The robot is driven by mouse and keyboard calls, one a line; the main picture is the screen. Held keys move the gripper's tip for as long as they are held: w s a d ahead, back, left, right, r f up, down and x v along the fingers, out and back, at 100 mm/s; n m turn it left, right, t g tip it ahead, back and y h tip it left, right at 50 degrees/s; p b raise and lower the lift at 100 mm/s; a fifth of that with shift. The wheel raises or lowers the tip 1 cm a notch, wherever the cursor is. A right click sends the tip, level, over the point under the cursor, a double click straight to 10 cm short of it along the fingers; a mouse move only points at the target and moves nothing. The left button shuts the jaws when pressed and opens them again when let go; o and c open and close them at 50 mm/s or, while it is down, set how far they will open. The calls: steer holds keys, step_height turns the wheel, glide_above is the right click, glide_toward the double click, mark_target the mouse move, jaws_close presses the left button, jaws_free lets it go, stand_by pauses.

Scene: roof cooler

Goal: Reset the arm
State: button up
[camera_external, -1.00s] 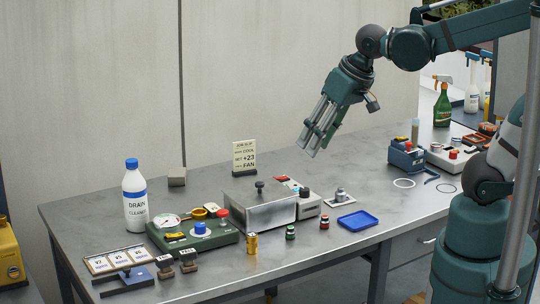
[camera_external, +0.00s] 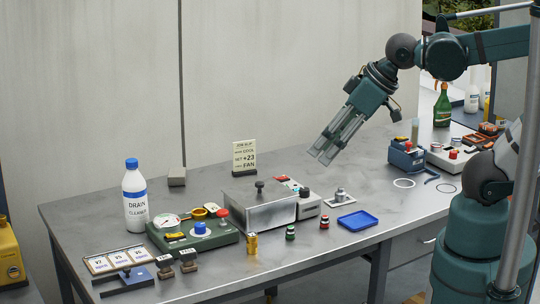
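My gripper (camera_external: 326,153) hangs above the back right part of the metal table, tilted down and to the left. Its pale fingers look close together with nothing visible between them. Whether they are fully shut cannot be told at this size. It is apart from every object. My arm reaches in from the right side.
A drain cleaner bottle (camera_external: 136,203) stands left. A blue device (camera_external: 406,157) and green bottle (camera_external: 442,108) stand right.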

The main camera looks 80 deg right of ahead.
steer(key=shift+f, duration=0.1)
steer(key=shift+f+b, duration=1.4)
steer(key=shift+b, duration=0.15)
